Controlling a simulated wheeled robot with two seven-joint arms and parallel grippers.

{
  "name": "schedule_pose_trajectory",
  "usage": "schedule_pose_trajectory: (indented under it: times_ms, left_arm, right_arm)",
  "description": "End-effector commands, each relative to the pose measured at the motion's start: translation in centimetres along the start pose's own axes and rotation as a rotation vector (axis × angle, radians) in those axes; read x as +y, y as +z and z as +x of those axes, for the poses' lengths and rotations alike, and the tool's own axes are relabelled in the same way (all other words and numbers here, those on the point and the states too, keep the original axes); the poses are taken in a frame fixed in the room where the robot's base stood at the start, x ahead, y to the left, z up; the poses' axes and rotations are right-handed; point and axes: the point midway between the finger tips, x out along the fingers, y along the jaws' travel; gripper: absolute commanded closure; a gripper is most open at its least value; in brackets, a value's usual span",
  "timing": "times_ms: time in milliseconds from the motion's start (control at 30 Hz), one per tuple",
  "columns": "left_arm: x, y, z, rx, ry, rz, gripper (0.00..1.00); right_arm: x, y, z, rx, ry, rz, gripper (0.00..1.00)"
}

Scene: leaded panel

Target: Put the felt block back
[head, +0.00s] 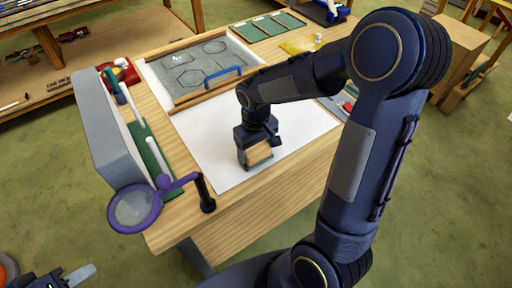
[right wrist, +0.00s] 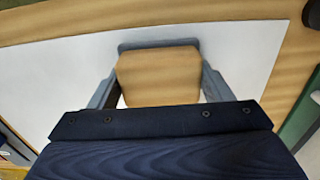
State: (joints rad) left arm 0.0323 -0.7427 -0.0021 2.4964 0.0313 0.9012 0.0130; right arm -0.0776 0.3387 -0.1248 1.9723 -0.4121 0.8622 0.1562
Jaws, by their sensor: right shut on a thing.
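My right gripper (head: 258,160) is shut on a tan block with a dark grey edge, which I take to be the felt block (head: 259,152). The block is over the white sheet (head: 205,145) near the front of the wooden bench. In the right wrist view the felt block (right wrist: 158,75) sits between the two fingers of the right gripper (right wrist: 158,90). I cannot tell whether the block touches the sheet. My left gripper (head: 65,278) is partly in view at the bottom left corner, away from the bench; its jaws are not clear.
A purple-rimmed magnifier (head: 135,208) stands at the bench's front left corner. A grey box wall (head: 104,140) and a green tray (head: 150,160) line the left side. A framed panel with a blue handle (head: 222,73) lies behind the sheet. A yellow cloth (head: 301,44) lies at the back right.

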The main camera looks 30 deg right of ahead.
Motion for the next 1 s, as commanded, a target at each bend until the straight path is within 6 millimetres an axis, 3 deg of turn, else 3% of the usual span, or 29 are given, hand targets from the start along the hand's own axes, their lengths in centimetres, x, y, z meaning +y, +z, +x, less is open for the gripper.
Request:
schedule_pose_trajectory:
  times_ms: [200, 233, 367, 767, 1000]
  left_arm:
    - [-0.2, 0.2, 0.4, 0.000, 0.000, 0.000, 0.64]
    - [-0.1, 0.1, 0.3, 0.000, 0.000, 0.000, 0.64]
    - [-0.1, 0.1, 0.2, 0.000, 0.000, 0.000, 0.64]
    - [0.0, 0.0, -0.1, 0.000, 0.000, 0.000, 0.64]
    - [0.0, 0.0, 0.0, 0.000, 0.000, 0.000, 0.64]
  right_arm:
    - [0.0, 0.0, 0.5, 0.000, 0.000, 0.000, 0.46]
    - [0.0, 0.0, 0.3, 0.000, 0.000, 0.000, 0.24]
    - [0.0, 0.0, 0.3, 0.000, 0.000, 0.000, 0.07]
    - [0.0, -0.1, -0.5, 0.004, 0.000, 0.000, 0.06]
    - [0.0, -0.2, -5.1, 0.009, 0.000, 0.000, 0.06]
